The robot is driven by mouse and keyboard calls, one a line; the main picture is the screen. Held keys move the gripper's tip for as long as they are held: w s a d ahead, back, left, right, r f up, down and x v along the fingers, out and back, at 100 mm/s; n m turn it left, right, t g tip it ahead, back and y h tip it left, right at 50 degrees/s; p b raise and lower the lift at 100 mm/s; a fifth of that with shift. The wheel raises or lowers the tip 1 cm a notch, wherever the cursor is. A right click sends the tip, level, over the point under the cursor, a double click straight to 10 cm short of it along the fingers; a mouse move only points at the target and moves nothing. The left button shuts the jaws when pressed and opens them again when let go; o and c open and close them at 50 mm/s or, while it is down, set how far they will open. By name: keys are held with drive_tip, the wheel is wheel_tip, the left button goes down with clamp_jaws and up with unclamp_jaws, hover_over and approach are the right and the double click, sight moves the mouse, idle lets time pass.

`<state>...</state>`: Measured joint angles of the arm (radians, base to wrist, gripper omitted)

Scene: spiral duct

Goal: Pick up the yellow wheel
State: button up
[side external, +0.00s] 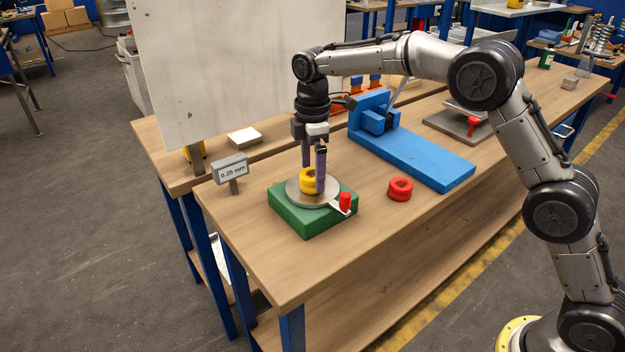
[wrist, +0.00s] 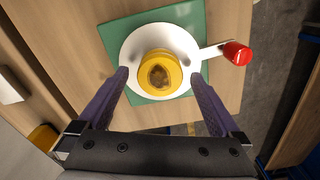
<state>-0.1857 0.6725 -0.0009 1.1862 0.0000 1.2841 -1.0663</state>
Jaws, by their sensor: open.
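The yellow wheel (side external: 308,183) lies on a round metal plate (side external: 292,194) on top of a green base (side external: 308,224). In the wrist view the yellow wheel (wrist: 160,73) is a thick ring with a hole, near the middle of the pale plate (wrist: 136,46). My gripper (side external: 314,178) points down over the plate and is open. In the side view one finger stands in front of the wheel and hides part of it. In the wrist view my fingertips (wrist: 160,76) are left and right of the wheel, with a visible gap on each side.
A red-knobbed crank (side external: 345,202) sticks out from the plate. A red wheel (side external: 400,189) lies on the bench to the right. A blue fixture (side external: 420,155) stands behind it. The bench front (side external: 300,270) is clear.

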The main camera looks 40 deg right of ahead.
drive_tip(key=shift+f, duration=0.45)
clamp_jaws()
drive_tip(key=shift+r, duration=0.15)
